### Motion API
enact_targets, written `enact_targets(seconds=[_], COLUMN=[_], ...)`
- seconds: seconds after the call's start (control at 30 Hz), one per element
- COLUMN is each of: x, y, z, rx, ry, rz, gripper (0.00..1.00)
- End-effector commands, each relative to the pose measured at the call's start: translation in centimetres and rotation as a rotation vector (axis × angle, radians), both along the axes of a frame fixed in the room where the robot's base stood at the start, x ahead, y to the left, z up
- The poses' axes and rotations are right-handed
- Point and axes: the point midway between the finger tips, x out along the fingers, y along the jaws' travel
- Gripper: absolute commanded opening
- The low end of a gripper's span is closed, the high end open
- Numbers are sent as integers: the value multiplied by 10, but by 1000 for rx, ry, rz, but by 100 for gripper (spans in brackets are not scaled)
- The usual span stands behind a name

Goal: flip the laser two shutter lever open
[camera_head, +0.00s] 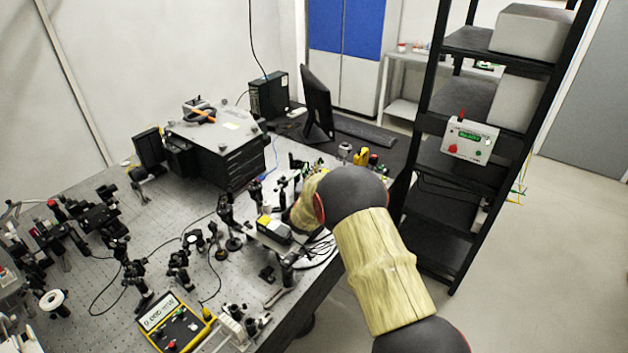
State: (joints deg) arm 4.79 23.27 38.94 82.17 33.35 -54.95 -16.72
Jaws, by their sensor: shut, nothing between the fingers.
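I cannot make out a laser marked two or its shutter lever. A white control box (468,141) on the black rack at right has a green display, a red knob and a small red upright piece (461,114) on top; I cannot tell if that is a lever. A box with a yellow label (273,229) lies on the bench just left of my arm. My arm reaches from the lower right to the bench's right side. My gripper is hidden behind the arm's far links.
The optical bench (85,285) is crowded with posts and mounts. A black instrument (222,150), a monitor (316,103) and a yellow meter (175,325) stand on or by it. The black rack (440,165) rises right of my arm. The floor (560,240) beyond is clear.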

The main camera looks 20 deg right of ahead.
Motion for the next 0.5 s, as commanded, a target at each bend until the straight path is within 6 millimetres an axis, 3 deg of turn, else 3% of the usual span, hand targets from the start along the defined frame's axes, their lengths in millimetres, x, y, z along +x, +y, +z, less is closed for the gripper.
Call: enact_targets(seconds=[0.2, 0.5], x=[25, 34], y=[-16, -21], z=[-3, -3], rx=[0, 0], ry=[0, 0], rz=[-1, 1], gripper=[0, 0])
